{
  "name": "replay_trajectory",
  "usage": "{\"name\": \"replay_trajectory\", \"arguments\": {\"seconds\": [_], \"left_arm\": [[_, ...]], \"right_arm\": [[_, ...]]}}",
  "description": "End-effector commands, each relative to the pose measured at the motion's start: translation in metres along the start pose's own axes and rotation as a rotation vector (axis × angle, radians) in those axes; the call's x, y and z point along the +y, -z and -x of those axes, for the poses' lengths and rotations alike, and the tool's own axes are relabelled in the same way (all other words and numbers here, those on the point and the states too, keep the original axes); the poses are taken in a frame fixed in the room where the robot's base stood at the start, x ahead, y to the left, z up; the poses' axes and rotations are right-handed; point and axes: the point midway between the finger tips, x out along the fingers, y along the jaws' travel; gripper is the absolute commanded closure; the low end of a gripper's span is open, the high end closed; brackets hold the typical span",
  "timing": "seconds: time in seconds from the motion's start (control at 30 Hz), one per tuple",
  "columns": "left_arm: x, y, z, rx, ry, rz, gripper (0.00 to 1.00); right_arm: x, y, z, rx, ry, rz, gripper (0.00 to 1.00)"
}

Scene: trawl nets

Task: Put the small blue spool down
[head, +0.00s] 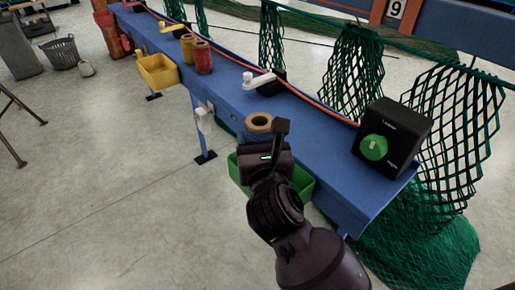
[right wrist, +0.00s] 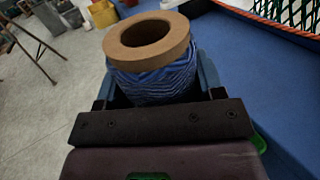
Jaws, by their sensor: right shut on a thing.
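The small blue spool (right wrist: 152,78) stands upright between the fingers of my right gripper (right wrist: 157,88) in the right wrist view. It has blue twine and a tan ring-shaped top with a dark hole. In the head view its tan top (head: 258,122) shows near the front edge of the blue bench (head: 325,165), just beyond my right gripper (head: 262,138). My right gripper is shut on the spool and hides most of it there. I cannot tell whether its bottom touches the bench. My left gripper is not in view.
A green bin (head: 303,184) is at the bench front below my gripper. A black box with a green knob (head: 374,147) is to the right, a white crank (head: 258,80) behind. A red spool (head: 203,57), yellow spool (head: 187,47) and yellow bin (head: 158,72) are farther left.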

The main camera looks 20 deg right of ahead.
Motion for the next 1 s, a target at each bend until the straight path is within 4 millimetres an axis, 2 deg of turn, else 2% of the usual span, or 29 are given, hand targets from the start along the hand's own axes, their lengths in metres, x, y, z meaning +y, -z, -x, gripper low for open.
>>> {"name": "replay_trajectory", "arguments": {"seconds": [0.03, 0.13, 0.43, 1.0], "left_arm": [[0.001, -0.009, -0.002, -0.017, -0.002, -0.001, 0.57], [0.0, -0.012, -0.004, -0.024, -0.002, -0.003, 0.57], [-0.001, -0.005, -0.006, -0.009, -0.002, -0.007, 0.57], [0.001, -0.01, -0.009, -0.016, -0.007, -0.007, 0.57]], "right_arm": [[0.0, 0.018, 0.0, 0.013, 0.001, 0.003, 0.65], [0.0, 0.029, 0.0, 0.01, 0.001, 0.003, 0.65], [0.0, 0.026, 0.0, 0.001, 0.001, 0.0, 0.65], [0.0, 0.038, 0.0, 0.002, 0.001, 0.0, 0.65]]}}
